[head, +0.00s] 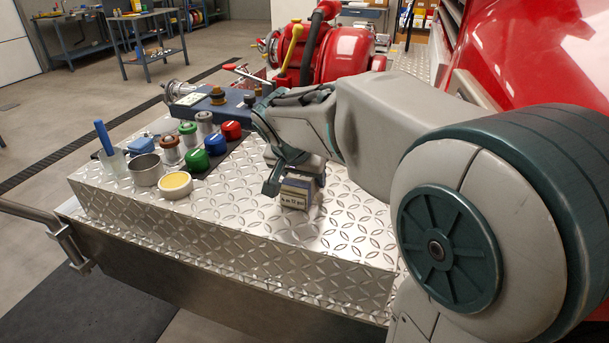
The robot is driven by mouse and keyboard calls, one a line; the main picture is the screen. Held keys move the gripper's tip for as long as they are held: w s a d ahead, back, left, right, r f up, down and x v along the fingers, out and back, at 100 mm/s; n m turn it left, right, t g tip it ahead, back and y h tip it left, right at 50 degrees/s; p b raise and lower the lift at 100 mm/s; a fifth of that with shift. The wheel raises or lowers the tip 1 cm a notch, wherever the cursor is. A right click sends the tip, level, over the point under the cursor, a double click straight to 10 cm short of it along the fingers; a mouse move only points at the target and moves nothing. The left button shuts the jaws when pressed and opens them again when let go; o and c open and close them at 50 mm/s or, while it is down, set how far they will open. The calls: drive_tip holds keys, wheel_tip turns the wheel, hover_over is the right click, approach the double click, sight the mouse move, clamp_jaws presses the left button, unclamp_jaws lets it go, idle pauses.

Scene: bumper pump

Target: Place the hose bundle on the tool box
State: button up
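My gripper (275,178) points down over the diamond-plate bumper deck, with one dark finger showing at the left of a small beige block with dark lettering (296,193). The other finger is hidden, so I cannot tell whether the gripper is shut on the block or only beside it. A blue box with a white label (190,99), perhaps the tool box, lies behind and left of my gripper. I cannot make out a hose bundle for certain.
A red pump (340,52) with a yellow lever stands behind. The front of the deck (250,220) is clear.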

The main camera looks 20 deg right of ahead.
drive_tip(key=shift+o, duration=0.8)
drive_tip(key=shift+r, duration=0.25)
drive_tip(key=p+v, duration=0.2)
drive_tip(key=v, duration=1)
drive_tip(key=shift+f, duration=0.1)
drive_tip(key=shift+s, duration=0.1)
